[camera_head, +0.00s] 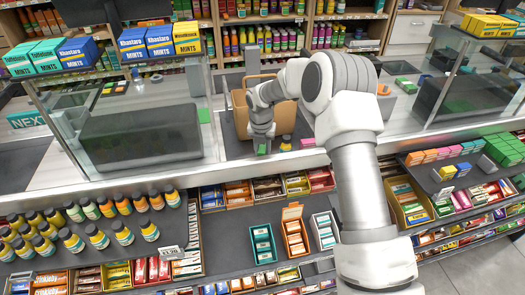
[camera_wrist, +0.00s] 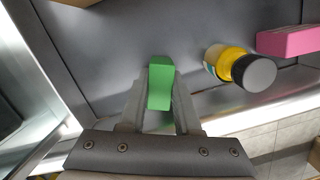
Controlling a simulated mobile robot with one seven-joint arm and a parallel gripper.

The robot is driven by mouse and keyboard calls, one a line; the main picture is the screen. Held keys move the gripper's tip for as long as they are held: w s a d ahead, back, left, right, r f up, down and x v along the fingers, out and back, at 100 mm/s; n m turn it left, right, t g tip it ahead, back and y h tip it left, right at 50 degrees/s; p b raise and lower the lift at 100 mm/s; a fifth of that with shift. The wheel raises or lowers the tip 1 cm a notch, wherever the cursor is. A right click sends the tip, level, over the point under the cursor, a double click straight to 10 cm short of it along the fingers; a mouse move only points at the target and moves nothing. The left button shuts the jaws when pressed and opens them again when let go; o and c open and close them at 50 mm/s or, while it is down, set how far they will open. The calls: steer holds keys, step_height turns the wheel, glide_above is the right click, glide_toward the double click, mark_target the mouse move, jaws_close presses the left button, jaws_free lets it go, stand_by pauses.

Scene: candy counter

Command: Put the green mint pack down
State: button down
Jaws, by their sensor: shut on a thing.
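The green mint pack (camera_wrist: 161,80) is a small green block between the two fingers of my gripper (camera_wrist: 160,100) in the wrist view. The fingers press on its sides, and its far end sticks out past the fingertips. In the head view, my gripper (camera_head: 262,140) points down over the grey counter surface near its front edge, with the green pack (camera_head: 262,149) showing at its tips. I cannot tell whether the pack touches the surface.
A tan container (camera_head: 240,112) stands behind my gripper. Clear screens (camera_head: 140,130) stand to the left. The grey surface ahead of the pack is bare.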

steer(key=shift+f, duration=0.2)
steer(key=c, duration=0.6)
jaws_free()
steer(key=shift+r, duration=0.15)
